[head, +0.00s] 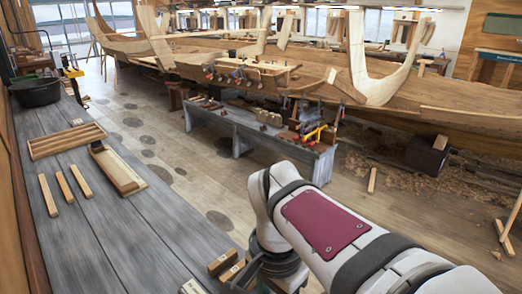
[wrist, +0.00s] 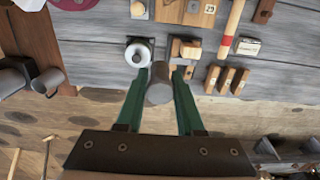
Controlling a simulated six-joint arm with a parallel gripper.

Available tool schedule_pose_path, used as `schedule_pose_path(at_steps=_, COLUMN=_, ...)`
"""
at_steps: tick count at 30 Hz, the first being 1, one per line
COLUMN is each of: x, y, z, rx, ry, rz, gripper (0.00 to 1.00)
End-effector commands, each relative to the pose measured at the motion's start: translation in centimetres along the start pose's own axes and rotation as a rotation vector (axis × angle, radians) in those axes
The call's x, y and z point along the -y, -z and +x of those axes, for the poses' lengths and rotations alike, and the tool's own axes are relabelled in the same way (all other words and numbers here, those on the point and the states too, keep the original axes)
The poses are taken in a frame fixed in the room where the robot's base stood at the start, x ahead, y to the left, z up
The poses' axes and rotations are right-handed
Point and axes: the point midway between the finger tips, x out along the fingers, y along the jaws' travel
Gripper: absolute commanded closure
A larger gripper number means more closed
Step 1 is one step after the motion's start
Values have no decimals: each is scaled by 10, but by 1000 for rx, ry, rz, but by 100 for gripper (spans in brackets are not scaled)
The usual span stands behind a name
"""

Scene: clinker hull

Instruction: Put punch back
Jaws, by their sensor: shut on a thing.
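In the wrist view my gripper (wrist: 160,80), with two green fingers, is shut on a grey cylinder, seen nearly end-on, which I take to be the punch (wrist: 159,93). Its far part is hidden behind its near end. It is held over the edge of the grey plank bench (wrist: 95,62). Beyond the fingertips are a round metal piece (wrist: 138,53) and a notched wooden block (wrist: 186,51). I cannot tell which place belongs to the punch. In the head view my arm covers the lower right, and I cannot make out the fingers or the punch.
In the wrist view, small wooden blocks (wrist: 226,79), a labelled box (wrist: 248,46) and a red-banded handle (wrist: 233,28) lie right; grey cylinders (wrist: 45,76) stand left. In the head view, the left bench holds a wooden tray (head: 68,141), strips (head: 64,187) and black tub (head: 36,92).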

Motion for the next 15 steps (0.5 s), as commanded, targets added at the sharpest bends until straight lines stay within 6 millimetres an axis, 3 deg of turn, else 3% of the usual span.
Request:
schedule_pose_path(at_steps=10, x=6, y=-1, z=-4, rx=0, ry=-2, rz=-12, gripper=100)
schedule_pose_path(at_steps=15, x=52, y=-19, z=18, rx=0, ry=-8, rz=-107, gripper=100)
